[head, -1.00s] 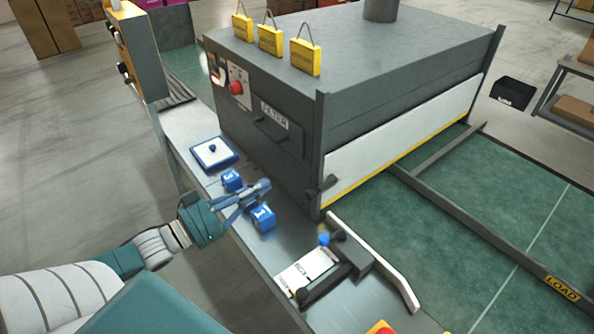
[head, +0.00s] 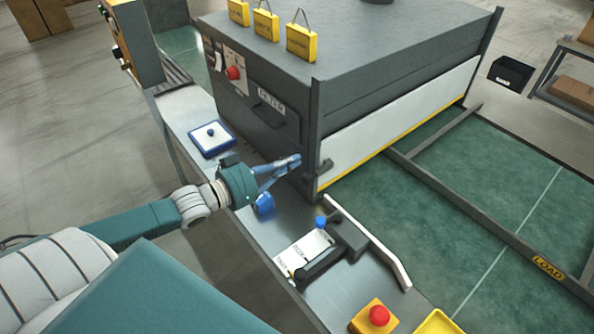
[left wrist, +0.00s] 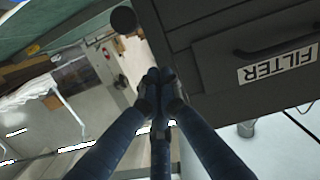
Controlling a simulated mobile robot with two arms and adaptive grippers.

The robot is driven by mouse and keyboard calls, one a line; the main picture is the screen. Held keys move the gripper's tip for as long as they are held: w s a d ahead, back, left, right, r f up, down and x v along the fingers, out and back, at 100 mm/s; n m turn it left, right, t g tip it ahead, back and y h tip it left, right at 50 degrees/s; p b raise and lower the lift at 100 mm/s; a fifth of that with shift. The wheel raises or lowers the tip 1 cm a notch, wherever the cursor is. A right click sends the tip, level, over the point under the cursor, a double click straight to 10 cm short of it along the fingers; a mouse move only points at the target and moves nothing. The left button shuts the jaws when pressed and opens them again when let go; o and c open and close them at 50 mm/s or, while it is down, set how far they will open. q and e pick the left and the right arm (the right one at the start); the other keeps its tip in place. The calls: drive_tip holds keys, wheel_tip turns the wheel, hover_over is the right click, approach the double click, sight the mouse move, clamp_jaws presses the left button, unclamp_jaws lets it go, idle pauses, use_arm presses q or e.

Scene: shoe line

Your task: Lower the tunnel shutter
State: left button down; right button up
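The tunnel shutter (head: 400,122) is a long white panel with a yellow lower edge on the side of the grey tunnel (head: 390,45). Its lower edge hangs low over the green belt; I cannot tell if there is a gap. A short dark handle (head: 325,166) sticks out at its near lower corner. My left gripper (head: 298,160) is just left of that corner, by the tunnel's corner post. In the left wrist view its fingertips (left wrist: 160,78) come together with nothing seen between them. A dark round knob or bar end (left wrist: 123,20) lies beyond them. My right gripper is not in view.
A blue block (head: 264,204) sits under my left gripper on the metal ledge. A blue-rimmed white tray (head: 211,139), a blue-knobbed lever fixture (head: 320,222) and a red button (head: 379,315) are also there. The filter drawer (head: 270,125) is beside the wrist.

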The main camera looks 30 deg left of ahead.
use_arm(q)
drive_tip(key=shift+w+d+f, duration=0.2)
drive_tip(key=shift+f, duration=0.45)
drive_tip(key=shift+w+d+f, duration=0.2)
drive_tip(key=shift+w+f, duration=0.05)
drive_tip(key=shift+f, duration=0.45)
drive_tip(key=shift+w+d+f, duration=0.2)
drive_tip(key=shift+f, duration=0.45)
wheel_tip(320, 180, down, 5)
drive_tip(key=shift+r+b, duration=0.2)
drive_tip(key=shift+b, duration=1.05)
